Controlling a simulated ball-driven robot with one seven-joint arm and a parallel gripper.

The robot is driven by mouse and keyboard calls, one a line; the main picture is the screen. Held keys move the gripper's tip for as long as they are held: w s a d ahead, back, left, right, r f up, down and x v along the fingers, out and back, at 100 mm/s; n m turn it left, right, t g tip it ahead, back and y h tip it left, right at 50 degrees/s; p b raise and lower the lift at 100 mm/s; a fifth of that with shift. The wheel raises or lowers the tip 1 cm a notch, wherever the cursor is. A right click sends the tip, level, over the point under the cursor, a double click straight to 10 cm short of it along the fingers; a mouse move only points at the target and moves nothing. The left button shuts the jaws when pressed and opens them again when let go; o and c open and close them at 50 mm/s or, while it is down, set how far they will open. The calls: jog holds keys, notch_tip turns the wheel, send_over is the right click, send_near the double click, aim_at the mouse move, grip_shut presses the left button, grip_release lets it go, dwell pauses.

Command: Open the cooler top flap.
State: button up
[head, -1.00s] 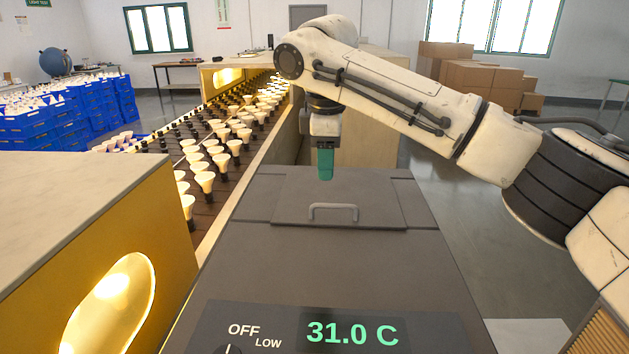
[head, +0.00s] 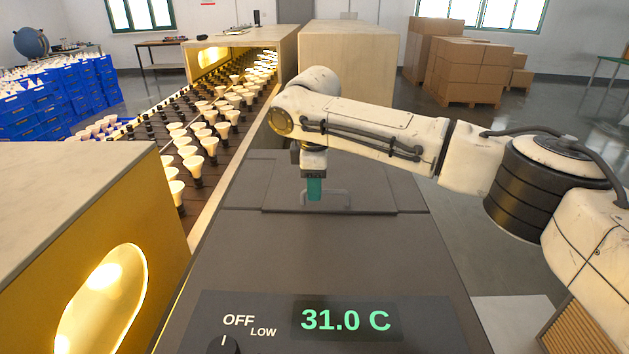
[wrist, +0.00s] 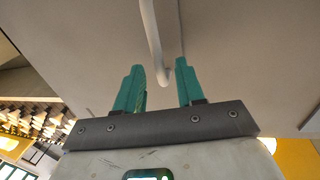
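The cooler (head: 300,255) is a dark grey box in the middle of the head view. Its top flap (head: 375,195) lies flat, with a grey arched handle (head: 340,193) on it. My gripper (head: 315,192) points down at the handle and hides part of it. In the wrist view, the two green fingers of my gripper (wrist: 159,66) stand apart. The pale handle bar (wrist: 152,35) runs between and past their tips, with a gap on both sides. The flap surface (wrist: 230,50) fills the background there.
The cooler's front shows a 31.0 C display (head: 345,320) and a knob (head: 222,345). A conveyor with bulbs (head: 200,140) runs along the left, beside a glowing yellow housing (head: 160,215). Cardboard boxes (head: 465,70) stand at the back right.

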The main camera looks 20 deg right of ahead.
jog(key=shift+f, duration=0.1)
jog(key=shift+c, duration=0.5)
grip_shut()
